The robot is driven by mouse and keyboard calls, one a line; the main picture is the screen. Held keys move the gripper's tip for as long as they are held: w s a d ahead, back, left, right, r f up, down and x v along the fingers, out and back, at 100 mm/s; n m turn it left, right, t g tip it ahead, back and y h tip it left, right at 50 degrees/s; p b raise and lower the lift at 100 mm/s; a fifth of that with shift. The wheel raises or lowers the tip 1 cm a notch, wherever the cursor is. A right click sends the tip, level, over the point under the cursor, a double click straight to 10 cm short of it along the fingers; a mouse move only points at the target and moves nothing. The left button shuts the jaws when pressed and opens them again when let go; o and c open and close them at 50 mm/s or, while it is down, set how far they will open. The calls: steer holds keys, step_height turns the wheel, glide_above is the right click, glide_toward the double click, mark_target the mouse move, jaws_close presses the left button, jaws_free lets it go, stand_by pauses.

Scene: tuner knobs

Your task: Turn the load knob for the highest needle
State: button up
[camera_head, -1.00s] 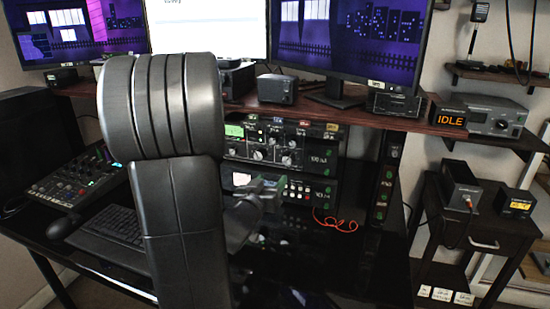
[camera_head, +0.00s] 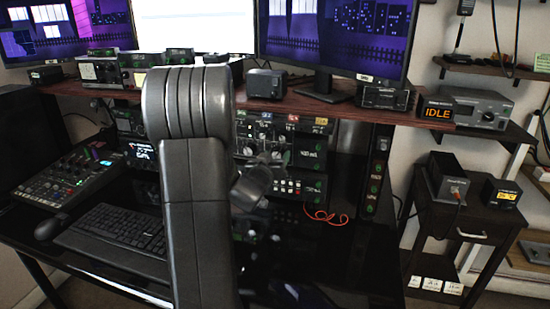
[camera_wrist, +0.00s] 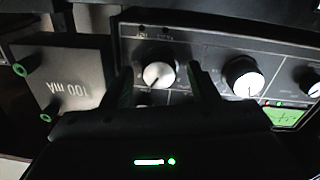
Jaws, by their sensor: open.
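In the wrist view, which looks upside down, a round knob with a pale face (camera_wrist: 158,75) sits on a dark panel. My gripper (camera_wrist: 163,84) is open, with one dark finger on each side of this knob; I cannot tell whether they touch it. A second pale-faced knob (camera_wrist: 243,77) is to the right, with a lit green display (camera_wrist: 287,117) below it. The knob labels are too small to read, so I cannot tell which is the load knob. In the head view, my arm partly hides the radio stack (camera_head: 312,160). No needle is readable.
A grey box marked 100 mA (camera_wrist: 70,82) with green terminals is beside the knob in the wrist view. In the head view, a box showing IDLE (camera_head: 487,112) is on the right. A red cable (camera_head: 325,216) lies near the stack. A keyboard (camera_head: 115,230) is on the desk.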

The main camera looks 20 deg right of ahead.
steer(key=c, duration=1)
steer(key=shift+f+b, duration=0.1)
steer(key=shift+b, duration=0.2)
steer(key=m+b, duration=0.2)
steer(key=shift+m, duration=0.4)
steer(key=shift+m+b, duration=0.95)
steer(key=shift+m, duration=0.45)
steer(key=o, duration=1)
